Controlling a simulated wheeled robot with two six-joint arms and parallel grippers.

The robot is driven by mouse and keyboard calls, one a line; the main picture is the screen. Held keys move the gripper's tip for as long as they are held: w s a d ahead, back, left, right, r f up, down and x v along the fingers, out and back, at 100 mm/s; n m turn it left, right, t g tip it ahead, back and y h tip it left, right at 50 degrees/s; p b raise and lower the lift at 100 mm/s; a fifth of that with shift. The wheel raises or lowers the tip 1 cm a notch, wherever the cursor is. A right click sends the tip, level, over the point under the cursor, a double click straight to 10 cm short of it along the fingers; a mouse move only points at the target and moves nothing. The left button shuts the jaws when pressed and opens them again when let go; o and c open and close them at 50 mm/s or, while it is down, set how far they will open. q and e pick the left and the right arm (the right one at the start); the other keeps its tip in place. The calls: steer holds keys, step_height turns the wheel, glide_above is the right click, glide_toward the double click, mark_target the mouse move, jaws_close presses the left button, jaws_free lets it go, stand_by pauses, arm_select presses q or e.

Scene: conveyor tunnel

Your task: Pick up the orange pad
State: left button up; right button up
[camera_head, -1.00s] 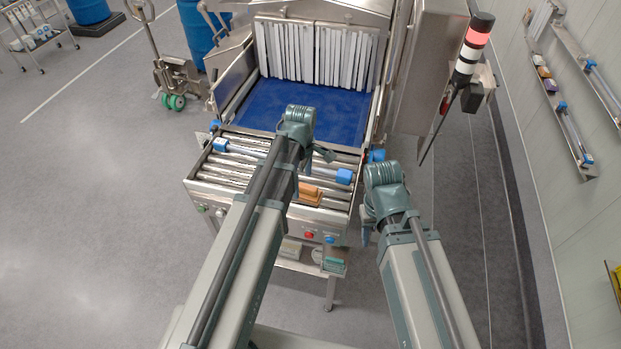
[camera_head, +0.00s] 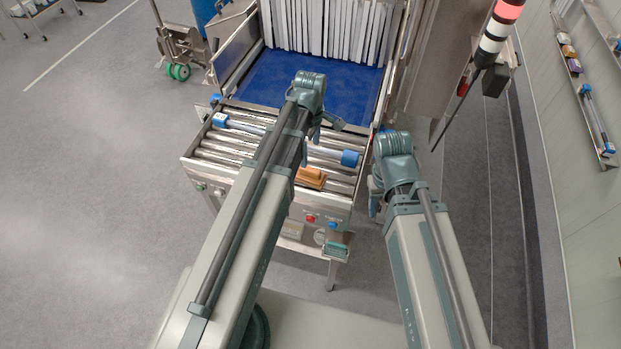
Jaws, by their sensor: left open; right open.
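The orange pad (camera_head: 311,178) lies on the metal rollers near the front edge of the conveyor, partly covered by my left arm at its left side. My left gripper (camera_head: 322,130) is above the rollers, beyond the pad; its fingers show only in part and are open, with nothing seen between them. My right gripper (camera_head: 376,198) hangs beside the conveyor's right side, to the right of the pad. It is open and mostly hidden by its own wrist. Neither gripper touches the pad.
A bar with blue ends (camera_head: 349,158) lies across the rollers (camera_head: 215,155). Behind them are the blue belt (camera_head: 290,85) and a white strip curtain (camera_head: 330,30). A signal light pole (camera_head: 492,45) stands at the right. The front panel has red and blue buttons (camera_head: 310,218).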

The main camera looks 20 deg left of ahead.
mark_target(311, 169)
arm_select(q)
step_height(311, 169, down, 6)
steer(key=b, duration=0.4)
steer(key=shift+r+b, duration=0.15)
steer(key=shift+b, duration=0.2)
step_height(311, 169, down, 5)
steer(key=b, duration=0.5)
steer(key=shift+f, duration=0.2)
steer(key=shift+r, duration=0.1)
steer(key=c, duration=1.5)
steer(key=shift+o, duration=0.2)
steer(key=shift+r, duration=0.1)
